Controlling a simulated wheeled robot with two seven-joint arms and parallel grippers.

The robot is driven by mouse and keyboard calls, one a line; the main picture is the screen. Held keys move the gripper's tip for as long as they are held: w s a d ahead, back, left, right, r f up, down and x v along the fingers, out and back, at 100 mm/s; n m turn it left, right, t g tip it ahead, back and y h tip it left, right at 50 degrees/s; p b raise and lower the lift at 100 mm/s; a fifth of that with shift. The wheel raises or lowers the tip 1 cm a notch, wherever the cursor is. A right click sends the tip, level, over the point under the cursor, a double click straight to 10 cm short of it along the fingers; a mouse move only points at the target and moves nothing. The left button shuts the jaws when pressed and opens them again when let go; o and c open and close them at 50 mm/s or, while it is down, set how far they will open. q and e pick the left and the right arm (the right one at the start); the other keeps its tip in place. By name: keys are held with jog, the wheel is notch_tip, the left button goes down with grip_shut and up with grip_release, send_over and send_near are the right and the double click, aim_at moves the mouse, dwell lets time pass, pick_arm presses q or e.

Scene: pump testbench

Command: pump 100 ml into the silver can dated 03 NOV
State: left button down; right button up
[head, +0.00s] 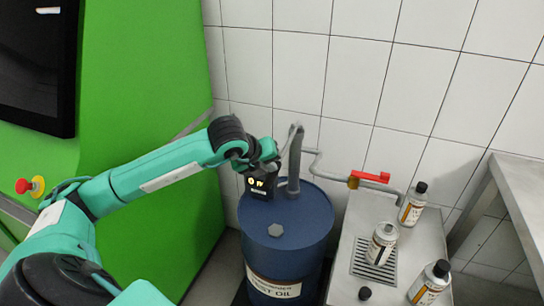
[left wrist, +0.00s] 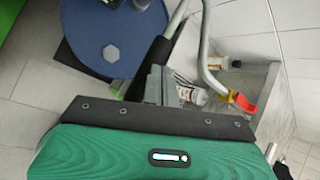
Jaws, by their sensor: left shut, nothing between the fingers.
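My left gripper (head: 268,184) is shut and empty beside the grey hand pump (head: 294,165) on the blue oil drum (head: 285,225). In the left wrist view the shut fingers (left wrist: 156,86) are close to the dark grip of the pump lever (left wrist: 161,50); I cannot tell whether they touch. A silver can (head: 381,245) without its cap stands on the drain grate (head: 372,268). Two capped silver cans stand near it, one behind (head: 412,205) and one in front to the right (head: 428,285). The label dates are too small to read. My right gripper is out of view.
A pipe runs from the pump to a red valve handle (head: 372,176) above the steel bench (head: 350,240). A loose black cap (head: 364,293) lies at the bench's front. A green cabinet (head: 150,90) with a red stop button (head: 24,186) stands left.

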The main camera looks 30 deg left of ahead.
pick_arm(q)
jog(key=shift+w+a+r+p, duration=0.15)
jog(key=shift+r+p, duration=0.5)
jog(key=shift+r, duration=0.8)
jog(key=shift+w+d+r+p, duration=0.15)
jog(key=shift+r+p, duration=0.45)
jog(key=shift+r, duration=0.8)
jog(key=shift+a, duration=0.1)
jog(key=r+p, duration=0.1)
jog(key=r, duration=0.2)
jog(key=r+p, duration=0.1)
jog(key=r, duration=0.1)
jog(key=shift+w+p, duration=0.25)
jog(key=shift+p, duration=0.05)
